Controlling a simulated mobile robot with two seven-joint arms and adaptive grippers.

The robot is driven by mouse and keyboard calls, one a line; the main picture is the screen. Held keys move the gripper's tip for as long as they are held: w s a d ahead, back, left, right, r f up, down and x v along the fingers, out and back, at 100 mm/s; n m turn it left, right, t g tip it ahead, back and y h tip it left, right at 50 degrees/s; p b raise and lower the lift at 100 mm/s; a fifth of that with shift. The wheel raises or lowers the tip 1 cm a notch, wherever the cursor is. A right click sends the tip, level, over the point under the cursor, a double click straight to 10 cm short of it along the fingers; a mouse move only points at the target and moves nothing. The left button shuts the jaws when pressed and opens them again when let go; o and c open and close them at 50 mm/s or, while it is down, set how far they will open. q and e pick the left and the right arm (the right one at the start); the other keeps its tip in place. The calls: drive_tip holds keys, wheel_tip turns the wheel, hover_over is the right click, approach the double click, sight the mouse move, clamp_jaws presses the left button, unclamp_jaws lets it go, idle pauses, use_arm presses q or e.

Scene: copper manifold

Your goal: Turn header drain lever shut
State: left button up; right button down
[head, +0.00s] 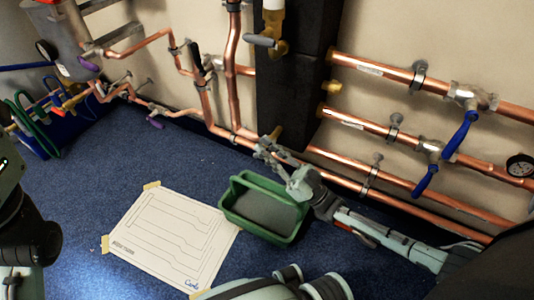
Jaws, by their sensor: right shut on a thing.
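The header (292,75) is a tall black block against the wall, with copper pipes joining its side. A brass drain fitting (275,133) shows at its foot. My right gripper (266,148) reaches in from the lower right and is shut at this fitting, apparently on the drain lever. The fingers hide most of the lever, so its angle cannot be told. My left arm shows only in part at the left edge; its gripper is out of view.
A green tub (225,207) stands on the blue carpet just below my right gripper. A taped paper drawing (165,240) lies left of it. Copper pipes (375,74) with blue levers (460,135) run along the wall at right. A blue crate (62,135) stands at left.

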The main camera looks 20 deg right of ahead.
idle(0.3)
drive_tip(key=c, duration=1.4)
unclamp_jaws()
drive_tip(key=shift+c, duration=0.2)
drive_tip(key=v, duration=1.2)
